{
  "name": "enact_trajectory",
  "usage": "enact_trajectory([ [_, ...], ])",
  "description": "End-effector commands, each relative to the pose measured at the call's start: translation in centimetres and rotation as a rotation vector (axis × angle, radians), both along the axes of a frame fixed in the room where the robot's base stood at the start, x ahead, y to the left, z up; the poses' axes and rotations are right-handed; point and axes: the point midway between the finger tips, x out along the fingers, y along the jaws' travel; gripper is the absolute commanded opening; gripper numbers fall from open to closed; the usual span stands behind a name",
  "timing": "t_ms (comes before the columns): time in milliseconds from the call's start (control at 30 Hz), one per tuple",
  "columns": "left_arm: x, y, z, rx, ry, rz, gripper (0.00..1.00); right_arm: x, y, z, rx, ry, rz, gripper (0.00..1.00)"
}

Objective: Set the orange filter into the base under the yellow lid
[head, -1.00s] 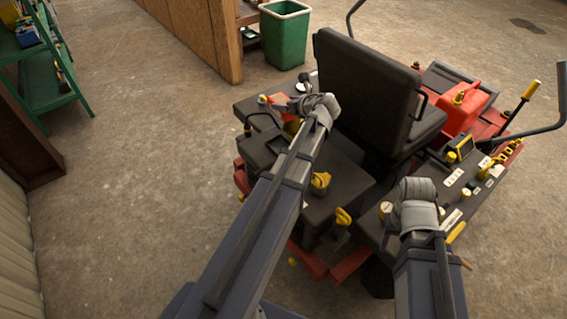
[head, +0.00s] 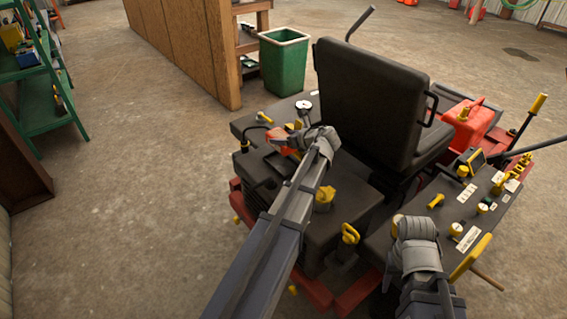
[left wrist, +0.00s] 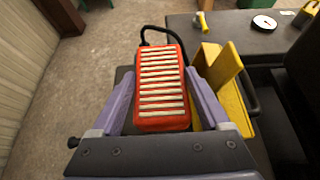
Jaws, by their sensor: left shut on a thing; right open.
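The orange filter (left wrist: 160,88), a block with pale pleats, is held between the fingers of my left gripper (left wrist: 158,120). In the head view the filter (head: 275,136) shows small beyond my left wrist, over the rear of the mower. The yellow lid (left wrist: 226,66) stands raised just right of the filter in the left wrist view. The yellow base (left wrist: 236,106) lies below it, partly hidden by my right-hand finger. The filter is beside the base, not inside it. My right gripper (head: 411,228) is over the mower's right side; its fingertips are mostly hidden.
The black seat (head: 368,95) rises right of my left gripper. A black hose (left wrist: 150,30) curves behind the filter. A red can (head: 470,128), a control console (head: 475,210) and a green bin (head: 284,60) stand around. Open floor lies left.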

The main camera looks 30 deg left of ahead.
Motion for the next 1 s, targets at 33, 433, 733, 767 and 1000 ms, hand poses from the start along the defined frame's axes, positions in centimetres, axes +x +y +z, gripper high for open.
enact_trajectory([
  [33,0.0,0.0,-1.5,0.0,0.0,0.0,0.12,0.0,0.0,-1.5,0.0,0.0,0.0,0.5],
  [433,0.0,0.0,-5.0,0.0,0.0,-0.001,0.12,0.0,0.0,-5.0,0.0,0.0,0.0,0.5],
  [733,0.0,0.0,-7.1,0.0,0.0,-0.001,0.12,0.0,0.0,-7.1,0.0,0.0,0.0,0.5],
  [767,0.0,0.0,-7.5,0.0,0.0,-0.001,0.12,0.0,0.0,-7.5,0.0,0.0,0.0,0.5],
  [1000,0.0,0.0,-8.8,0.0,0.0,-0.001,0.12,0.0,0.0,-8.8,0.0,0.0,0.0,0.5],
])
